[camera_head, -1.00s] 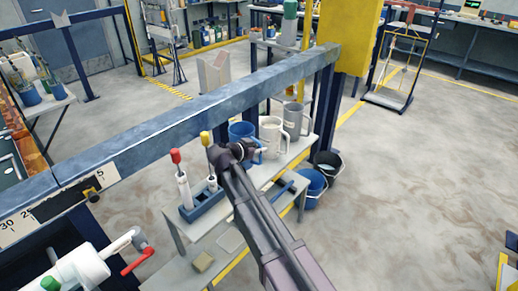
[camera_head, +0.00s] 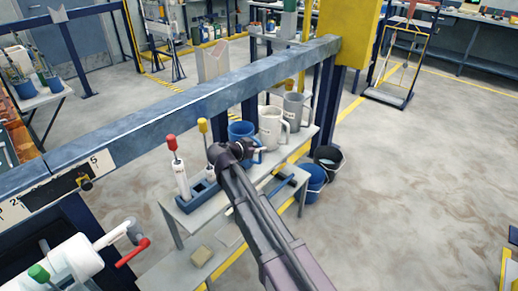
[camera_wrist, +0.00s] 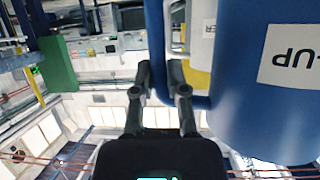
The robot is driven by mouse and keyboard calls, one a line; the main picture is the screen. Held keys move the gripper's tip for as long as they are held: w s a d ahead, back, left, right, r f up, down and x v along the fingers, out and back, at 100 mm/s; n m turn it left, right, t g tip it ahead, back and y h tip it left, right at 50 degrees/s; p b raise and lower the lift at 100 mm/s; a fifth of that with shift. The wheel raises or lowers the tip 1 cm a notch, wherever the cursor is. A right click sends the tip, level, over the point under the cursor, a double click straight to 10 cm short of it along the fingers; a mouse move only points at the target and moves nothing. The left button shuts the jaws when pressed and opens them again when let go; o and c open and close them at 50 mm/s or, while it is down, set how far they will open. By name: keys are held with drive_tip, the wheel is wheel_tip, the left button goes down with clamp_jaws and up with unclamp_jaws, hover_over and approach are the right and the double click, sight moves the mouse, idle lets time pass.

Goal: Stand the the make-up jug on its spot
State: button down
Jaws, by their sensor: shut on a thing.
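The make-up jug is the blue jug (camera_head: 238,131) behind the end of my arm in the head view. In the wrist view the blue jug (camera_wrist: 265,105) fills the right side, with a white label ending in "UP" seen upside down. My gripper (camera_wrist: 163,78) is shut on its blue handle. In the head view my gripper (camera_head: 262,151) is at the jug's right side. The jug's base is partly hidden, so I cannot tell whether it touches the table. Its spot cannot be made out.
A white jug (camera_head: 269,128) and a grey jug (camera_head: 293,113) stand close to the right on the small grey table (camera_head: 292,160). A blue rack (camera_head: 203,194) with red- and yellow-topped tools is in front. A blue beam (camera_head: 215,98) crosses behind. Buckets (camera_head: 312,183) stand on the floor at right.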

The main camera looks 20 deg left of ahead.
drive_tip(key=shift+f+b, duration=0.5)
idle(0.5)
drive_tip(key=c, duration=0.6)
unclamp_jaws()
drive_tip(key=shift+s, duration=0.1)
